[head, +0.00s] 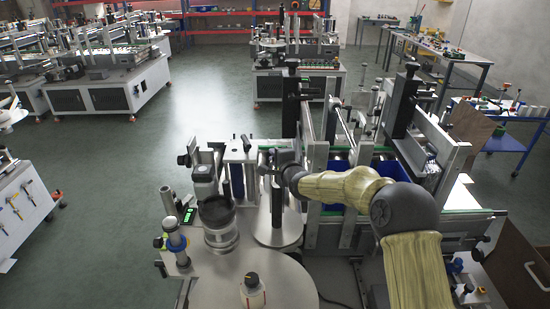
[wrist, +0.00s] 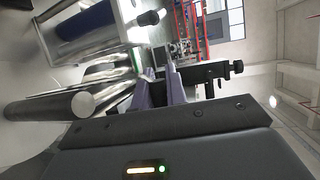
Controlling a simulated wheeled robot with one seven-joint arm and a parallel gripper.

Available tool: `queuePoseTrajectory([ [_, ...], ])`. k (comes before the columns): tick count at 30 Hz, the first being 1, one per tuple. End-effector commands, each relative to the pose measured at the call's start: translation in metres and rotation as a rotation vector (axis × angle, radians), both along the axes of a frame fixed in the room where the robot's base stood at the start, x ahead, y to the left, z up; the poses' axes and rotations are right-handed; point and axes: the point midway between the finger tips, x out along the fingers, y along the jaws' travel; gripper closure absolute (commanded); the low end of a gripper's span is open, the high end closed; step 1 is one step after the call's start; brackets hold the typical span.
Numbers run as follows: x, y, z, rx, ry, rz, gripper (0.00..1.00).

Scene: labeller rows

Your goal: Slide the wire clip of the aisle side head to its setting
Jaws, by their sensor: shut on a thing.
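My gripper (head: 280,160) is at the labeller in the middle of the head view, beside the upright plates of a labelling head (head: 237,168). In the wrist view its two grey-purple fingers (wrist: 160,90) are close together, shut on a small part. I take this part to be the wire clip; it is mostly hidden by the fingers, and its setting cannot be read. A black bracket with knobs (wrist: 205,75) lies just beyond the fingertips. A silver roller (wrist: 80,104) and a blue roll (wrist: 85,24) are to their left.
A tall black column (head: 291,105) rises close behind my gripper. Blue bins (head: 388,171) and metal rails stand to the right. The green floor at left is open.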

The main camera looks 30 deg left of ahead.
Motion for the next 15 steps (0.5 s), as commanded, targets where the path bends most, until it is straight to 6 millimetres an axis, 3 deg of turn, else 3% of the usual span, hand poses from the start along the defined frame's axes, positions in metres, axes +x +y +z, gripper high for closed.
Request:
queuePoseTrajectory([
  [15,-0.001,0.001,-0.052,0.0,0.002,0.003,1.0],
])
